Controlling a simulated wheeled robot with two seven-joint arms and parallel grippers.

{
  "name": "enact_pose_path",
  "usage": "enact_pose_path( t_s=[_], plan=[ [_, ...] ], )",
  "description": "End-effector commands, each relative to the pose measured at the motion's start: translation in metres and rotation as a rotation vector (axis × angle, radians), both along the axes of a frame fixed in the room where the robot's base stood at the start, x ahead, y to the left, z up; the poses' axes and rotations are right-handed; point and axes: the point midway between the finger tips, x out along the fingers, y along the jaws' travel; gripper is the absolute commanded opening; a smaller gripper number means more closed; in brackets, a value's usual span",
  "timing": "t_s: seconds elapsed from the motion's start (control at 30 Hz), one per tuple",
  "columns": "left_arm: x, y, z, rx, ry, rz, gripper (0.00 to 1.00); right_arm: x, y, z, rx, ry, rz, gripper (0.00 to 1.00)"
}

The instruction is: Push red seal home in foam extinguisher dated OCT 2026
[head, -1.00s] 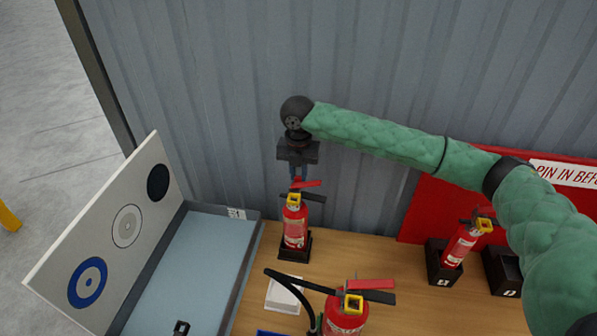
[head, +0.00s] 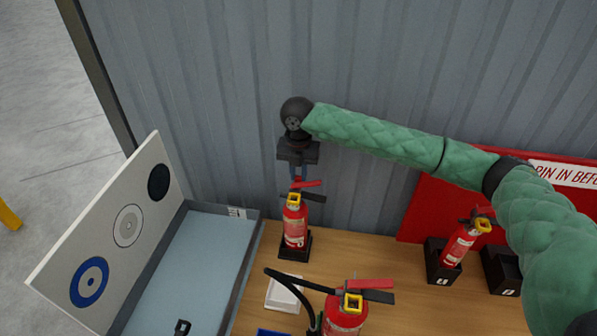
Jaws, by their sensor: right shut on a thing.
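A small red extinguisher (head: 295,228) with a yellow collar, a red lever and a black handle stands upright in a black holder (head: 294,247) at the back of the wooden table. My right gripper (head: 298,178) points down directly over its top, with its fingers at the head beside the red lever. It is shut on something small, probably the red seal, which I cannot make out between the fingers. Date labels are too small to read, so I cannot tell which extinguisher is dated OCT 2026. My left gripper is out of view.
A larger extinguisher (head: 345,322) with a black hose stands at the front. Another (head: 460,246) leans in a black holder at right, next to an empty holder (head: 501,270). A blue-grey tray (head: 190,268) and a target board (head: 112,236) are at left. A corrugated wall closes the back.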

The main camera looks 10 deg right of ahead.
Motion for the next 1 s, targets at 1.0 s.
enact_pose_path(
  t_s=[1.0],
  plan=[
    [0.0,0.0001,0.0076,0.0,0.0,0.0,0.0,-0.0001,0.0002,-0.0001,0.0,0.0,0.0,0.0]
  ],
)
